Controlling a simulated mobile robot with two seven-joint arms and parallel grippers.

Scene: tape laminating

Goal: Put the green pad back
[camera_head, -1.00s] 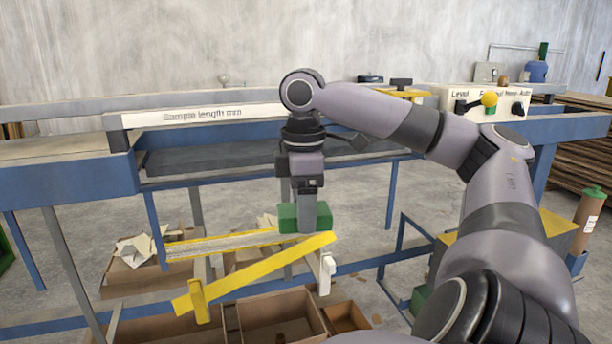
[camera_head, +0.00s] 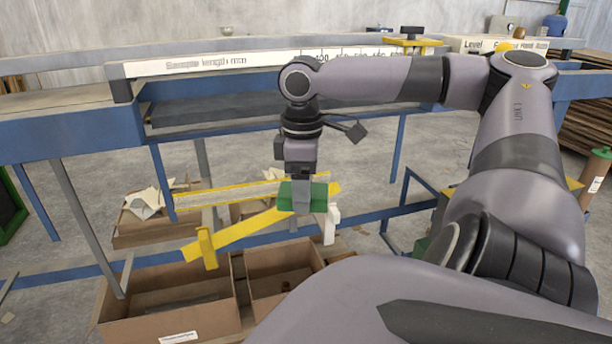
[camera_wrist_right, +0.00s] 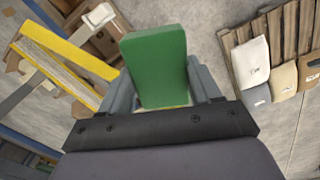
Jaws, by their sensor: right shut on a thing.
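The green pad (camera_head: 318,191) is held by my right gripper (camera_head: 301,197), which points down in the head view. In the right wrist view the green pad (camera_wrist_right: 154,66) sits between the two grey fingers of my right gripper (camera_wrist_right: 163,92). In the head view the pad overlaps the right end of the yellow-edged frame (camera_head: 240,194); I cannot tell whether it touches it. My left gripper is not in view.
A yellow bar (camera_head: 235,232) slants in front of the frame. Open cardboard boxes (camera_head: 180,310) stand below it. A blue bench (camera_head: 65,143) with a ruler strip (camera_head: 215,62) runs behind. In the wrist view, sacks on a pallet (camera_wrist_right: 253,63) lie at the right.

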